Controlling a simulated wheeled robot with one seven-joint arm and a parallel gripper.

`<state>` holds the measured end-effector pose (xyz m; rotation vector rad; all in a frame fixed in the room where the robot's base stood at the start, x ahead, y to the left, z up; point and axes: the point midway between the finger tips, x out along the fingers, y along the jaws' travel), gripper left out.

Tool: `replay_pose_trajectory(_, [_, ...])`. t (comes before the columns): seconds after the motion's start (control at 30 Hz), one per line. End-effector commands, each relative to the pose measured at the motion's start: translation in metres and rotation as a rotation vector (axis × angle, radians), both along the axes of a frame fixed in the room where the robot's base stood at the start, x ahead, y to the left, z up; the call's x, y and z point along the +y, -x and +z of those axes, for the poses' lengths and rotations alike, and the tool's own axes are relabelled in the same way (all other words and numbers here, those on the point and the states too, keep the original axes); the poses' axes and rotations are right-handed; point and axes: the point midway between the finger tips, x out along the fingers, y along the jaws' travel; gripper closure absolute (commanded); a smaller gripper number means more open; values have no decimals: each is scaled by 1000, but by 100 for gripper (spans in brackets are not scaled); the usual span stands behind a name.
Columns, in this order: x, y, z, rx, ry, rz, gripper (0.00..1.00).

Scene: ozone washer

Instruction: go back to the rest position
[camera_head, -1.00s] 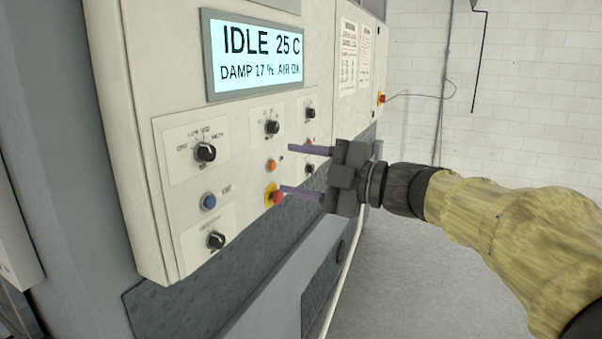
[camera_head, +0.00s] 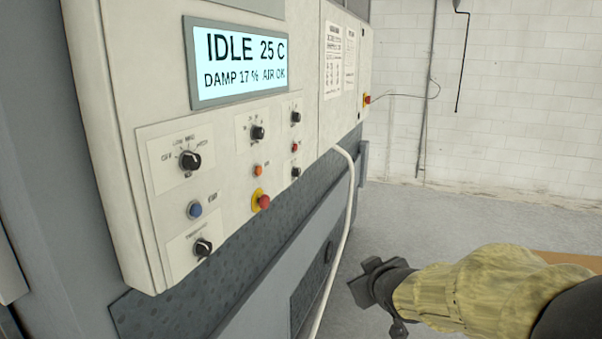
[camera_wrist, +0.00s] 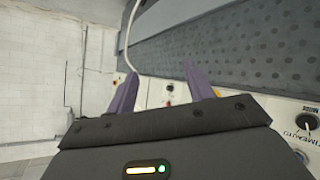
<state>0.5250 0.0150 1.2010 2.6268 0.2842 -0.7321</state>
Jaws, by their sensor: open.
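My gripper (camera_head: 372,285) is low at the right in the head view, apart from the control panel (camera_head: 222,182) and below its level. In the wrist view my gripper's two purple fingers (camera_wrist: 160,90) stand apart with nothing between them. The panel carries a lit display (camera_head: 240,60) reading IDLE 25 C, DAMP 17 %, AIR OK. Below it are several black knobs, a blue button (camera_head: 195,210), an orange button (camera_head: 258,170) and a red button on a yellow base (camera_head: 262,201). In the head view the fingers are hard to make out.
A white hose (camera_head: 345,220) curves down the machine's front, left of my gripper. A red and yellow switch (camera_head: 367,98) sits on the machine's far edge. A white block wall (camera_head: 510,100) stands behind. The grey floor (camera_head: 440,220) between is clear.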

Motion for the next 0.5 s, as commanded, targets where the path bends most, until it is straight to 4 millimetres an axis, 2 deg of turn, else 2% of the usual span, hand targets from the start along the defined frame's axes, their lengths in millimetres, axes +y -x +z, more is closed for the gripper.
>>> replay_pose_trajectory(0.03, [-7,17,-23,98,-22,-62,48])
replay_pose_trajectory(0.1, [-15,46,-55,242,-52,-147,48])
replay_pose_trajectory(0.23, [-22,106,-104,504,-112,-291,48])
replay_pose_trajectory(0.3, [-20,137,-122,624,-143,-348,48])
replay_pose_trajectory(0.4, [-17,167,-136,739,-178,-401,48])
replay_pose_trajectory(0.5, [-15,178,-141,785,-191,-421,48])
